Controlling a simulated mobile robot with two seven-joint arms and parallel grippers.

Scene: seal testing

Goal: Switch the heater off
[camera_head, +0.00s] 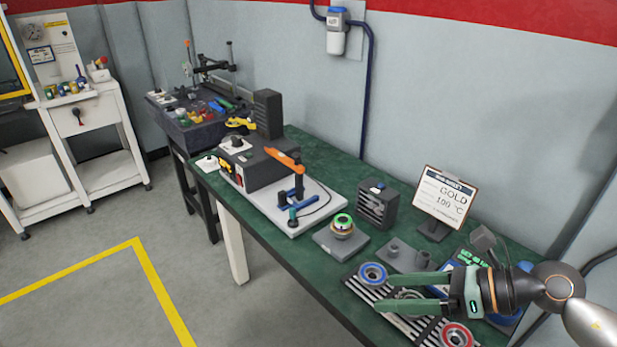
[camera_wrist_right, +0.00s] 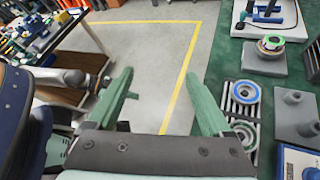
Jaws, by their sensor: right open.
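A dark box (camera_head: 262,168) with a knob on top and yellow and red switches on its front stands on the green bench; it looks like the heater. The switch positions are too small to read. An orange-handled arm with a blue stand (camera_head: 292,195) is beside it on a pale plate. My right gripper (camera_head: 398,292) is open and empty over the near right end of the bench, well away from the box. In the right wrist view its fingers (camera_wrist_right: 160,85) are spread with floor between them.
A striped rack (camera_head: 358,290) with ringed parts lies under my right gripper. The floor in front of the bench is clear.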

